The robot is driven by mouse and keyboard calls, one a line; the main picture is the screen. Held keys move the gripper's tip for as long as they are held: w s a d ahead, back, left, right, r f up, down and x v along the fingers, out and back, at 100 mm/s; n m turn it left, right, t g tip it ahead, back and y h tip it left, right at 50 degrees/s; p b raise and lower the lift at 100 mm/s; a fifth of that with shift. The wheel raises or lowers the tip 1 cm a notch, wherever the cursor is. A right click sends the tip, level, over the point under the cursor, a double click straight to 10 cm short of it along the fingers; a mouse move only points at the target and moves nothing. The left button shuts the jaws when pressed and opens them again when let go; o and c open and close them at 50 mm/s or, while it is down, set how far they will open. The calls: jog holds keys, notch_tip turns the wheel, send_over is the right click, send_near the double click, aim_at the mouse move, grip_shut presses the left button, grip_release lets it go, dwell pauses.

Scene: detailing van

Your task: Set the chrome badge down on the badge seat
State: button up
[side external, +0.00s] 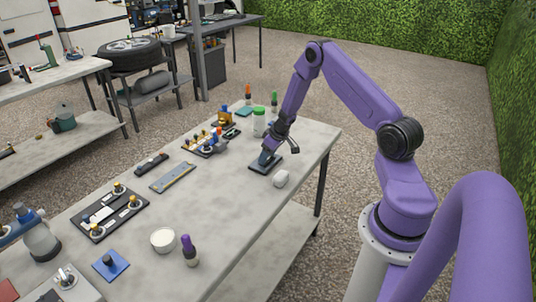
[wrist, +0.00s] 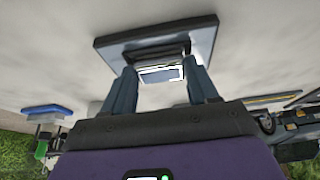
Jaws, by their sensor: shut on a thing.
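My gripper (side external: 267,158) points down over a dark square plate (side external: 281,164) near the far right edge of the table. In the wrist view, my two fingers (wrist: 162,88) are shut on a small bright chrome piece, which looks like the chrome badge (wrist: 162,74). The dark plate (wrist: 113,47) with a raised middle lies just beyond the badge and looks like the badge seat. The badge is close to the raised part; I cannot tell whether they touch. In the side view the fingers hide the badge.
A white rounded object (side external: 281,179) sits just in front of the plate. A green-capped jar (side external: 259,123) and a tool tray (side external: 203,146) stand behind and left. A white bowl (side external: 163,240) and a purple-capped bottle (side external: 189,251) are nearer. The table's middle front is clear.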

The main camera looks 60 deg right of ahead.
jog(key=o, duration=1.1)
jog(key=v, duration=1.7)
jog(key=shift+r, duration=0.25)
jog(key=s+a+r+n+g+y, duration=0.1)
jog(key=s+a+r+n, duration=0.1)
jog(key=a, duration=0.7)
jog(key=s+a+r+n+g+y, duration=0.1)
jog(key=s+a+r+n, duration=0.1)
jog(key=a, duration=0.7)
jog(key=s+a+r+n+g+y, duration=0.1)
jog(key=s+a+r+n, duration=0.1)
jog(key=a, duration=0.7)
jog(key=s+a+r+n+h, duration=0.1)
jog(key=s+a+n, duration=0.1)
jog(key=s, duration=0.5)
jog(key=s+a+r+n+g, duration=0.1)
jog(key=s+n, duration=0.1)
jog(key=s, duration=0.5)
jog(key=s+a+r+n+h, duration=0.1)
jog(key=s+a+n, duration=0.1)
jog(key=s, duration=0.5)
jog(key=shift+a+r+n+h, duration=0.3)
jog(key=shift+a+r, duration=0.05)
jog(key=shift+r, duration=0.05)
